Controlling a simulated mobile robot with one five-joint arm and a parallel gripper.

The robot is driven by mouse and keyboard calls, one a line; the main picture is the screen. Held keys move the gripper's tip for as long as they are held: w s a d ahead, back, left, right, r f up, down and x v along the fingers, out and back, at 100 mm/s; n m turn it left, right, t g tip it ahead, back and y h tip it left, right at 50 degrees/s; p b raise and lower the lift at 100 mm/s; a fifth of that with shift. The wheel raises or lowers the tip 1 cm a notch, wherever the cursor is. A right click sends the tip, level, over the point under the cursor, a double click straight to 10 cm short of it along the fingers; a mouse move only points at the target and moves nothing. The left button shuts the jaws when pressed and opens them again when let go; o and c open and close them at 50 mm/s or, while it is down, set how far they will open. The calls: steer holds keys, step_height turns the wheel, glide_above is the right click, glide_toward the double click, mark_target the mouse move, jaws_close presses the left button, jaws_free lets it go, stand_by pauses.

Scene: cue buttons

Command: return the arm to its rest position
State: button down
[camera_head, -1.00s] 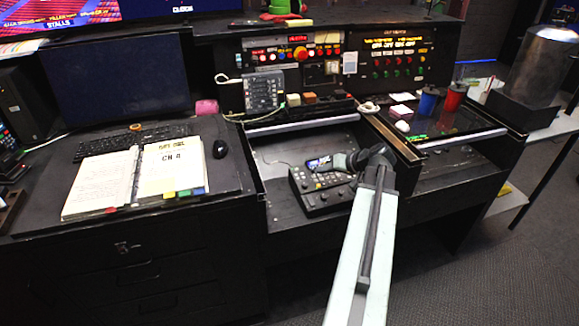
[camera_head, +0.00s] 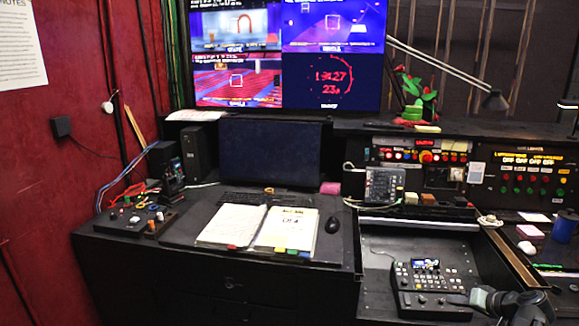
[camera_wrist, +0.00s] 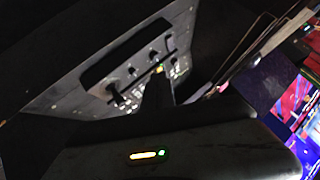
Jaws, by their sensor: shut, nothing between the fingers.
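The end of my arm shows at the lower right corner of the head view, with my gripper (camera_head: 490,298) by the right side of a black control box (camera_head: 430,288). Its pale upper links are out of the picture. In the wrist view the dark tip of my gripper (camera_wrist: 157,88) is shut and empty, in front of a tilted grey panel with knobs and small lit buttons. I cannot tell whether the gripper touches the box.
The box sits in a recessed desk bay. To its left lie an open binder (camera_head: 258,228), a mouse (camera_head: 333,224) and a keyboard. A dark monitor (camera_head: 270,153) and a lit button panel (camera_head: 425,157) stand behind. A blue cup (camera_head: 565,226) is at the right.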

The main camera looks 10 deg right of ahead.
steer(key=w+a+f+n+g+y+p, duration=0.1)
steer(key=w+a+n+g+p, duration=0.15)
steer(key=a, duration=0.85)
steer(key=w+a+f+n+g+y+p, duration=0.1)
steer(key=w+a+g+p, duration=0.2)
steer(key=a, duration=0.8)
steer(key=s+a+r+n+g+h+p, duration=0.1)
steer(key=a+g+h, duration=0.1)
steer(key=a, duration=1)
steer(key=s+a+n+g+h+p, duration=0.1)
steer(key=s+a+g+p, duration=0.1)
steer(key=a, duration=1)
steer(key=shift+a+r+g+h, duration=0.35)
steer(key=shift+a+g+h, duration=0.05)
steer(key=shift+g, duration=0.05)
